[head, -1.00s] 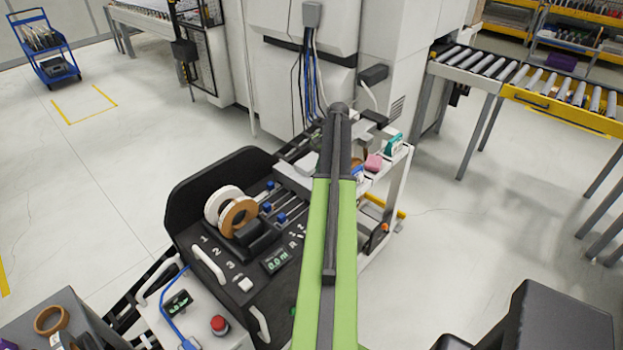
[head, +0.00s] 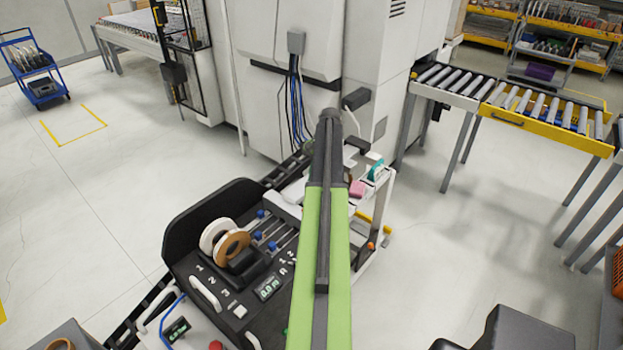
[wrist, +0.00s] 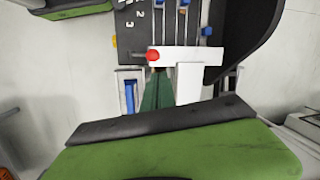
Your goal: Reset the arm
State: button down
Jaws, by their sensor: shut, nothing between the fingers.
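My arm (head: 322,240), green with a dark centre strip, reaches up the head view from the bottom edge to a dark joint near the machine's white cabinet. Its far end hides my gripper in that view. In the wrist view a broad green part of my arm (wrist: 180,150) with a dark edge fills the bottom. Two narrow dark green fingers (wrist: 157,90) appear to lie side by side above it, shut and empty. Their tips show close to a white part with a red button (wrist: 152,56); I cannot tell whether they touch it.
A black edge-banding console (head: 225,275) with tape rolls (head: 232,246) stands left of my arm. A white stand (head: 378,195) with small items is behind it, to the right. A roller conveyor (head: 520,108) is at the right. Open floor (head: 470,240) lies between.

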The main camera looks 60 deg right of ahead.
jog(key=shift+w+r, duration=0.25)
jog(key=shift+r, duration=0.1)
